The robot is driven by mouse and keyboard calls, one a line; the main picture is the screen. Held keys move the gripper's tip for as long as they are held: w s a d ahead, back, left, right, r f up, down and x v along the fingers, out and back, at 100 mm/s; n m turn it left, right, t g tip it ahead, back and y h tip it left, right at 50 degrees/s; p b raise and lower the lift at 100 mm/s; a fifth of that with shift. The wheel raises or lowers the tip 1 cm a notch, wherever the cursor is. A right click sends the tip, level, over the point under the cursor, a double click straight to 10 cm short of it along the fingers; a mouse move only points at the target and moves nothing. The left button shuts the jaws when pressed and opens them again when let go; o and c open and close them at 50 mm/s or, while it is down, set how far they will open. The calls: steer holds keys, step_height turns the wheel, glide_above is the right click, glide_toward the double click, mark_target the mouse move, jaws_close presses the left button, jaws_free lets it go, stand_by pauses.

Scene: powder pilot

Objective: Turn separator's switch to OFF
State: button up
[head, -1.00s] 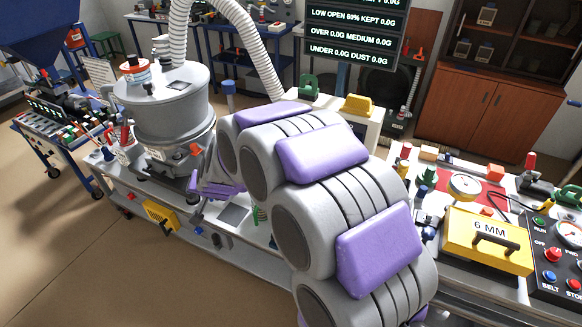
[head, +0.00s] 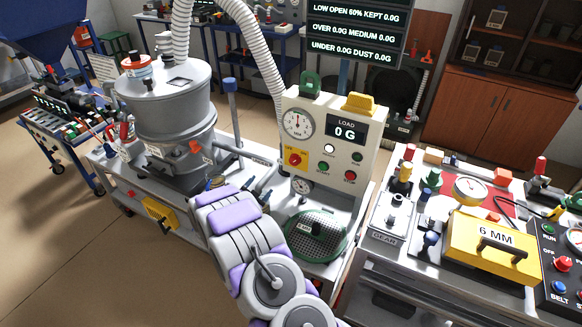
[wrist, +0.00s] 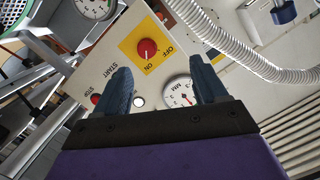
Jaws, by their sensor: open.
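The separator's switch is a red rotary knob on a yellow plate (head: 295,161), on the left of the cream control panel (head: 322,150). In the wrist view the red knob (wrist: 147,48) shows close up, with ON and OFF printed on its plate; I cannot tell which mark it points to. My gripper (wrist: 162,82) is open and empty. Its two dark blue fingers are apart, and the knob appears beyond the gap between them, not touched. In the head view my arm reaches up from the bottom, left of the panel, and the fingertips are not clear there.
The grey separator drum (head: 165,100) stands left of the panel, with a ribbed white hose (head: 245,45) above. The panel also carries a dial (head: 298,123), a load display and push buttons. A round green sieve (head: 317,236) lies below it. A yellow 6 MM case (head: 492,248) sits at right.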

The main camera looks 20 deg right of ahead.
steer(key=s+d+f+h, duration=0.2)
steer(key=d, duration=0.1)
steer(key=b, duration=0.4)
glide_toward(293, 163)
steer(key=shift+m, duration=0.4)
steer(key=x, duration=0.8)
steer(key=shift+w+d, duration=0.15)
steer(key=shift+w, duration=0.1)
steer(key=shift+p, duration=0.3)
steer(key=c, duration=1)
